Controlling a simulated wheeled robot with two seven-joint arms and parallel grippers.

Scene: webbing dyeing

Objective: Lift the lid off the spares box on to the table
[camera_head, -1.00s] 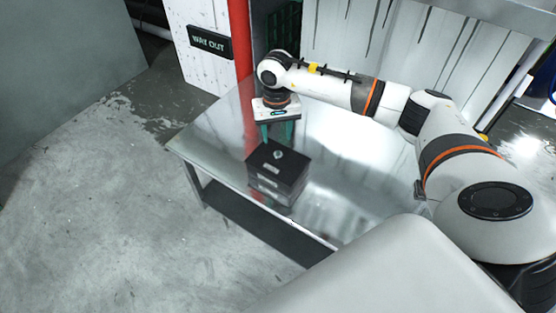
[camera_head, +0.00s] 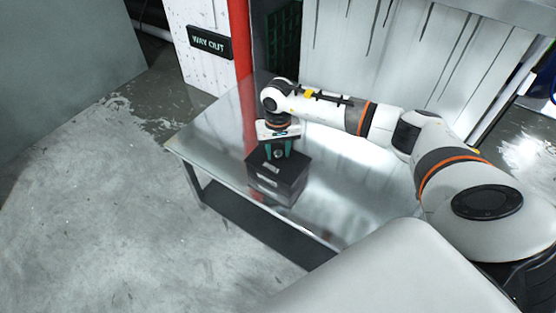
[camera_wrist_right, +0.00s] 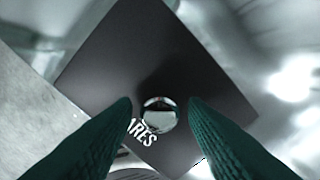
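The spares box (camera_head: 276,188) is a dark, square box on the metal table, with its black lid (camera_head: 296,165) on top. In the right wrist view the lid (camera_wrist_right: 150,65) carries white lettering, partly covered, that ends in "ARES". A round shiny knob (camera_wrist_right: 159,113) stands on the lid. My right gripper (camera_head: 278,152) is over the lid, pointing down. Its green fingers (camera_wrist_right: 160,112) are open, one on each side of the knob, with a visible gap to it. My left gripper is not in view.
The shiny metal table (camera_head: 345,190) is bare to the right of the box and to its left. A red post (camera_head: 241,45) stands at the table's back edge. A white corrugated wall (camera_head: 380,50) rises behind the table.

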